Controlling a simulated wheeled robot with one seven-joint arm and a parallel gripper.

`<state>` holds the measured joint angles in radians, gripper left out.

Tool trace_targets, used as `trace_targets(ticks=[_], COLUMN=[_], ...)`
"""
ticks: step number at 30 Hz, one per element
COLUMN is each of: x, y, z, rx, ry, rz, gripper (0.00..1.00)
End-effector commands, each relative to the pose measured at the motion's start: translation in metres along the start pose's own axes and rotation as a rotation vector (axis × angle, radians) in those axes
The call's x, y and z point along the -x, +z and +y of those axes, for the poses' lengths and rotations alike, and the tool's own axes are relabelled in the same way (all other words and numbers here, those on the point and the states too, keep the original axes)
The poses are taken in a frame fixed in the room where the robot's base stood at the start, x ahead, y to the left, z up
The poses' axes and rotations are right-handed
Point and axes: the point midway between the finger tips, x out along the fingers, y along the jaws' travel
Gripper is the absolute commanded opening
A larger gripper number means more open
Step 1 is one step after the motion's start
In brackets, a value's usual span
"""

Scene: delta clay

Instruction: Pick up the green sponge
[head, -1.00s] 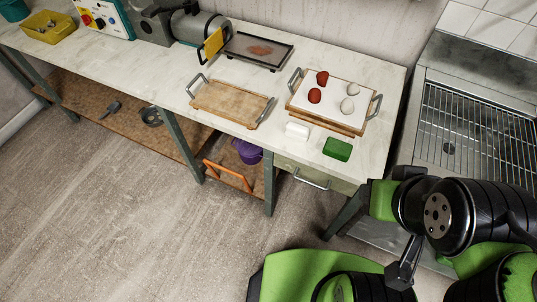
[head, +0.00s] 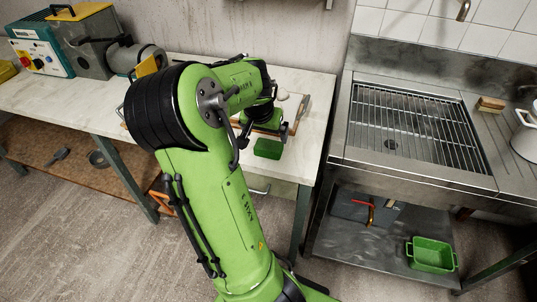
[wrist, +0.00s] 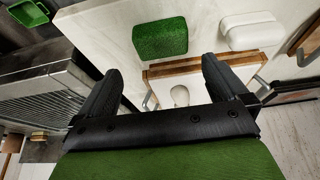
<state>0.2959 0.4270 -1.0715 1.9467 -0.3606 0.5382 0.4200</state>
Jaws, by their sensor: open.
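The green sponge (head: 267,149) lies on the pale worktop near its front right corner. In the wrist view the sponge (wrist: 160,39) lies beyond the fingertips, roughly in line with the gap between them. My gripper (wrist: 161,68) is open, with nothing between its fingers. In the head view my arm reaches over the table, and its end is just behind the sponge. The fingers are mostly hidden there. The sponge appears apart from the fingers.
A white block (wrist: 252,31) lies beside the sponge. A steel sink with a rack (head: 415,125) stands to the right. A green basin (head: 432,254) sits on its lower shelf.

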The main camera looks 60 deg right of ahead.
Motion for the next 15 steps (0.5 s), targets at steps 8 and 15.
trace_targets(ticks=[8,15], x=[-0.049,-0.093], y=[0.001,-0.001], z=[0.0,0.0], rx=[0.0,0.002], ry=[0.001,0.002], rz=[0.0,-0.002], gripper=[1.0,1.0])
